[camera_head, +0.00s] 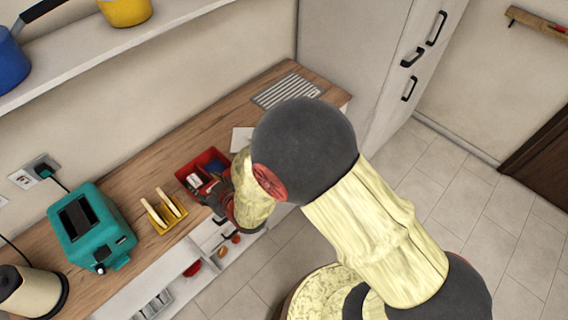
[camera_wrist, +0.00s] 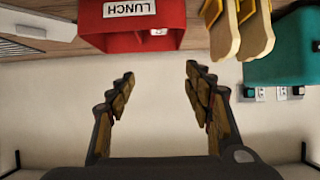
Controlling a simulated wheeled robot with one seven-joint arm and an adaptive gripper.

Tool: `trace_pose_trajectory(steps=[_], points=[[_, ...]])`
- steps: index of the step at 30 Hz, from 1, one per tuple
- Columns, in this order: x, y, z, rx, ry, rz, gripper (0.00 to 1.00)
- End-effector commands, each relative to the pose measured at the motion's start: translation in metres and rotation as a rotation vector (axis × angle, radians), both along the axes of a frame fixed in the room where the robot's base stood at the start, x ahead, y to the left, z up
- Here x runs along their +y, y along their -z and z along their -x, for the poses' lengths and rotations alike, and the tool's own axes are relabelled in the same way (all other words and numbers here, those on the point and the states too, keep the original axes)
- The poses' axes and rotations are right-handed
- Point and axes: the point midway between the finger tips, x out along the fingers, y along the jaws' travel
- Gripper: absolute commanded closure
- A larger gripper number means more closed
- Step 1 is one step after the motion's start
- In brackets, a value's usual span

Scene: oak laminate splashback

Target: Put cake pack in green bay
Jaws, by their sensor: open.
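A red lunch box (camera_head: 204,156) stands on the counter with several small items in it, among them a pale item (camera_head: 194,181) and a blue one (camera_head: 214,166). I cannot tell which item is the cake pack, and I cannot make out a green bay. My gripper (camera_head: 219,196) is at the box's near right side and hides part of it. In the wrist view, the box (camera_wrist: 97,28) appears upside down at the top, with a LUNCH label. My gripper (camera_wrist: 159,74) is open there, with nothing between its fingers.
A yellow rack (camera_head: 166,222) with toast stands left of the box, then a teal toaster (camera_head: 91,226) and a cream kettle (camera_head: 34,293). A white sheet (camera_head: 241,139) and a slatted drainer (camera_head: 286,91) lie beyond the box.

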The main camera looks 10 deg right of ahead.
Motion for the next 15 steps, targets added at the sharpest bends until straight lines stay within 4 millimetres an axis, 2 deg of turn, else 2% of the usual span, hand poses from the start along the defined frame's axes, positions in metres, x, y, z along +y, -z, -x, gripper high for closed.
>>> trace_pose_trajectory(steps=[4, 7, 11, 15], points=[[-0.009, -0.016, -0.008, 0.012, 0.02, 0.004, 0.48], [-0.031, -0.048, -0.022, 0.046, 0.063, 0.018, 0.48], [-0.084, -0.11, -0.029, 0.124, 0.147, 0.049, 0.48], [-0.152, -0.172, -0.007, 0.223, 0.243, 0.085, 0.48]])
